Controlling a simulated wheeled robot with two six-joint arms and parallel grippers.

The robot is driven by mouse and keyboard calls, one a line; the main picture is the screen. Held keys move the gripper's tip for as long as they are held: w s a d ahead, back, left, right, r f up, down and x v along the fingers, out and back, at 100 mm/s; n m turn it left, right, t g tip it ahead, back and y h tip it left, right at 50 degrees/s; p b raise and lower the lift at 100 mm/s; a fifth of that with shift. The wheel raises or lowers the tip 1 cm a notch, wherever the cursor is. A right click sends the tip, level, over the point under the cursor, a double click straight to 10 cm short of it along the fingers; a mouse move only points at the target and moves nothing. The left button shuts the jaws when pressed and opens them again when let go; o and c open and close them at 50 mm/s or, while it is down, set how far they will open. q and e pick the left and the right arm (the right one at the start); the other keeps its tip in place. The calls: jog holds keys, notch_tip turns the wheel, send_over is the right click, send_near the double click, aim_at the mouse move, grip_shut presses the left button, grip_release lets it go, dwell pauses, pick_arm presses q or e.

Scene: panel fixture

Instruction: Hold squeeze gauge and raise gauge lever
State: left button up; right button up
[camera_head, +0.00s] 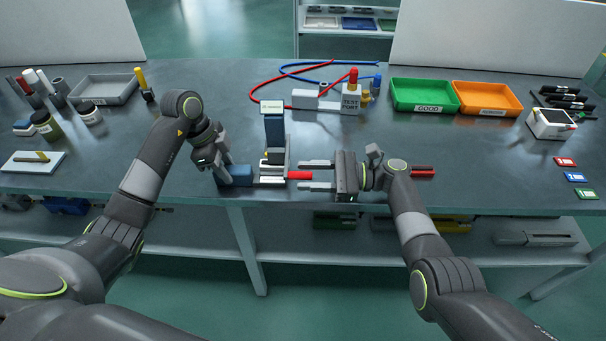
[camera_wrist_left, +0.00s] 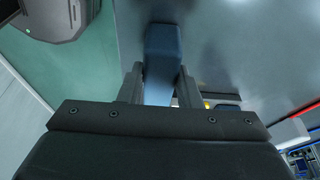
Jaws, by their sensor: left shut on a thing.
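The squeeze gauge (camera_head: 274,130) stands near the table's front edge, with a dark blue upright body, a pale top and a light grey base. A blue block (camera_head: 239,175) juts from its left side. My left gripper (camera_head: 222,177) is shut on this blue block, which also shows between the fingers in the left wrist view (camera_wrist_left: 161,60). A red lever (camera_head: 297,175) sticks out to the right, low on the gauge. My right gripper (camera_head: 306,176) is open, its fingers pointing left. The red lever's end appears between or near the fingertips; contact cannot be told.
A test port block (camera_head: 351,101) with red and blue hoses stands behind. Green (camera_head: 424,95) and orange (camera_head: 487,98) trays are at the back right. A grey tray (camera_head: 103,89) and jars are at left. A red-handled item (camera_head: 423,172) lies right of my right wrist.

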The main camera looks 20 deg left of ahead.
jog(key=shift+x, duration=0.9)
jog(key=shift+c, duration=0.3)
grip_shut()
